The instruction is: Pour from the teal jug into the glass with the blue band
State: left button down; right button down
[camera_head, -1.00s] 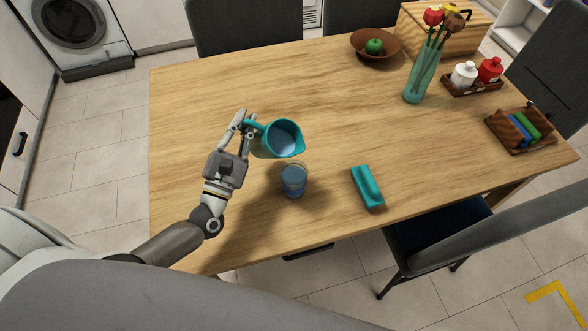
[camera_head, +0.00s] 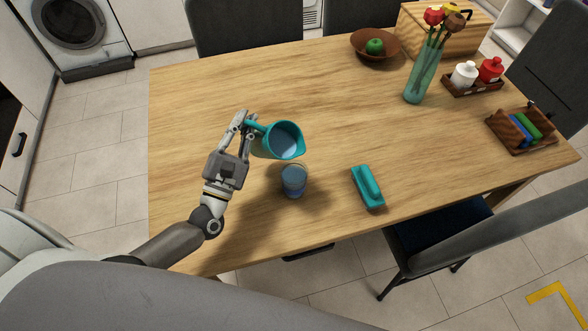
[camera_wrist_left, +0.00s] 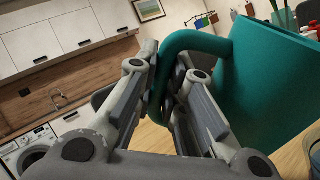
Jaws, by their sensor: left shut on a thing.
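The teal jug (camera_head: 270,148) is held above the table near its left side, tilted a little toward the glass. Liquid shows inside its mouth. My left gripper (camera_head: 243,122) is shut on the jug's handle. In the left wrist view the fingers (camera_wrist_left: 166,88) close around the teal handle, and the jug body (camera_wrist_left: 262,85) fills the right. The glass (camera_head: 294,181) stands upright on the table just in front of the jug, below its rim. It holds bluish liquid; its band is hard to make out. No stream between jug and glass is visible. My right gripper is not in view.
A teal brush-like object (camera_head: 367,187) lies right of the glass on the wooden table (camera_head: 200,95). Farther back are a brown bowl (camera_head: 363,53) with a green apple, a flower vase (camera_head: 420,80), a condiment tray (camera_head: 473,88) and a wooden holder (camera_head: 520,140).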

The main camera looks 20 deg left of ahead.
pick_arm(q)
jog(key=shift+s+d+r+m+t+h+b, duration=0.15)
jog(key=shift+d+r+m+t+h+b, duration=0.2)
jog(key=shift+m, duration=0.4)
jog(key=shift+s+d+m+t+h+b, duration=0.15)
jog(key=shift+m+h+b, duration=0.3)
jog(key=shift+m, duration=0.3)
dwell(2.2)
jog(key=n+p, duration=0.1)
jog(key=n+y+p, duration=0.1)
jog(key=a+n+g+y+p, duration=0.1)
jog(key=n, duration=0.1)
jog(key=shift+w+a+r, duration=0.1)
jog(key=shift+w+r, duration=0.1)
jog(key=shift+w, duration=0.2)
jog(key=shift+w+a+f+n+y, duration=0.15)
jog(key=shift+a+f+n+y, duration=0.1)
jog(key=shift+f+n+y, duration=0.2)
jog(key=shift+f, duration=0.2)
jog(key=shift+a+f+n+g+b, duration=0.15)
jog(key=shift+f+n+g+b, duration=0.15)
jog(key=shift+f+b, duration=0.25)
jog(key=w+a+f+n+g, duration=0.2)
jog(key=a+f+n+g, duration=0.2)
jog(key=f+n, duration=0.2)
jog(key=shift+w+f+y+p, duration=0.2)
jog(key=shift+f+y+p, duration=0.15)
jog(key=shift+f, duration=0.55)
